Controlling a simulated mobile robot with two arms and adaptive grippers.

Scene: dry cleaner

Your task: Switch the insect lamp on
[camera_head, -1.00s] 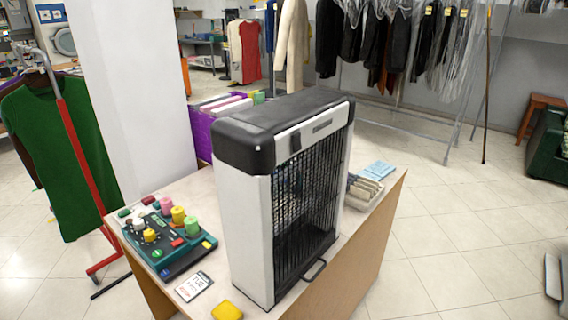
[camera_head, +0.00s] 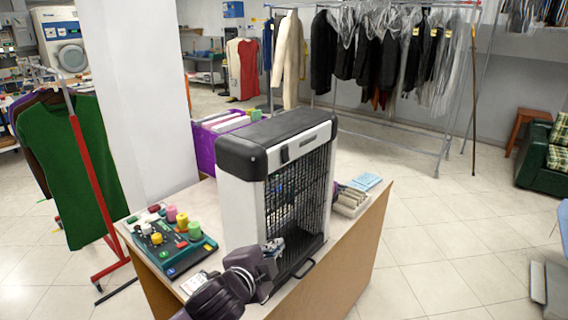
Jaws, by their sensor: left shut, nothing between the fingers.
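The insect lamp (camera_head: 241,205) stands upright on a small table, with a black top, white side and black front grille. A small dark part, seemingly the switch (camera_head: 284,154), sits on the upper left of its front frame. Whether the lamp is lit I cannot tell; no glow shows behind the grille. My left gripper (camera_head: 274,247) is low in front of the lamp's lower left front, well below the dark part. Its fingers are shut and empty; whether they touch the lamp is unclear. My right gripper is out of view.
The table (camera_head: 345,250) also holds a green sewing box (camera_head: 172,257) with thread spools at left and a small card tray (camera_head: 349,203) at right. A purple crate (camera_head: 203,150) is behind. A red garment rack (camera_head: 92,190) stands left; open floor lies right.

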